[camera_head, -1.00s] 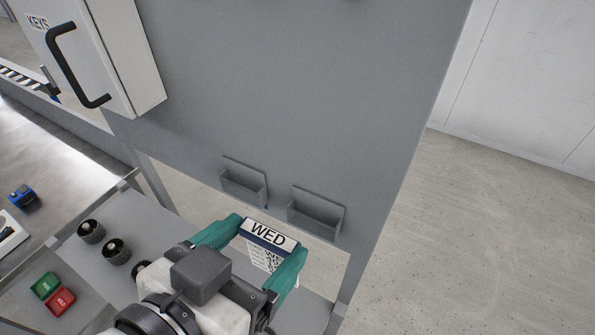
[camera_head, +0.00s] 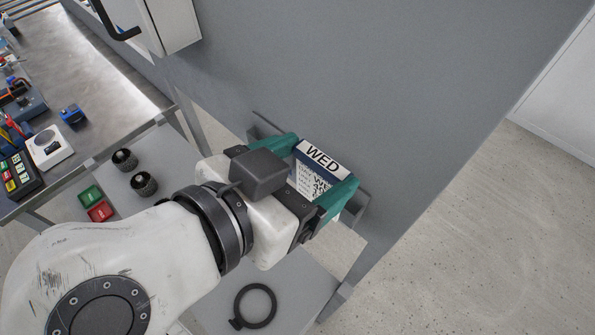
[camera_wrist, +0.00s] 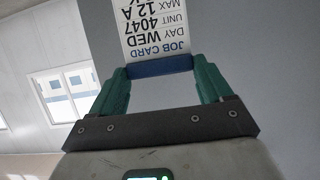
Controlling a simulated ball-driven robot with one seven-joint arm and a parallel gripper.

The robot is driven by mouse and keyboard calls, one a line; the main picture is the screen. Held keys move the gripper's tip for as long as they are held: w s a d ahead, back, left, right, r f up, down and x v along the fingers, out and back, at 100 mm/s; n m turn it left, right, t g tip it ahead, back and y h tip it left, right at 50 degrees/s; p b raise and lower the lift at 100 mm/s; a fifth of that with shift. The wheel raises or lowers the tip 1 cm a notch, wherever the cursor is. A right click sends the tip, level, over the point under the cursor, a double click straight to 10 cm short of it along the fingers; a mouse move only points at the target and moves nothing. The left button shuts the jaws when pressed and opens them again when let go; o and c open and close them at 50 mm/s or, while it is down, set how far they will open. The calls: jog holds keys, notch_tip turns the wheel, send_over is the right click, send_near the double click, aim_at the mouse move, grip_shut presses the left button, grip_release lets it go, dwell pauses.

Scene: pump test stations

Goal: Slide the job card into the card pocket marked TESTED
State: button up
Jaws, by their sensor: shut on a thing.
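The job card (camera_head: 317,170) is white with a dark blue band and the word WED. My gripper (camera_head: 325,172), with teal fingers, is shut on it by its side edges. In the wrist view the card (camera_wrist: 155,30) shows printed lines including "JOB CARD", "DAY WED" and "UNIT 4047", between the teal fingers (camera_wrist: 163,75). The card is in front of the grey panel, by two grey card pockets. The left pocket (camera_head: 262,123) shows partly behind a finger. The right pocket (camera_head: 361,205) is mostly hidden by the gripper and card. No TESTED mark is readable, and I cannot tell whether the card touches a pocket.
A white cabinet (camera_head: 172,22) with a black handle is at upper left. A metal bench (camera_head: 95,60) with tools stands at left. Black knobs (camera_head: 144,184), green and red buttons (camera_head: 100,211) and a black ring (camera_head: 255,305) lie lower. Floor at right is clear.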

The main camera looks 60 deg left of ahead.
jog(key=shift+w+a+f+b, duration=0.1)
jog(key=shift+w+a+b, duration=0.1)
jog(key=shift+w, duration=0.6)
jog(key=shift+w+a+f+b, duration=0.15)
jog(key=shift+w+a+b, duration=0.05)
jog(key=shift+w, duration=0.55)
jog(key=shift+w+a+f+b, duration=0.1)
jog(key=shift+w+a+b, duration=0.1)
jog(key=shift+w, duration=0.6)
jog(key=shift+w+f, duration=0.1)
jog(key=shift+f, duration=0.15)
jog(key=shift+f+b, duration=2.65)
jog(key=shift+f, duration=0.3)
jog(key=o, duration=1)
jog(key=shift+o, duration=0.2)
jog(key=b, duration=0.1)
send_near(318, 186)
jog(key=shift+x, duration=1.15)
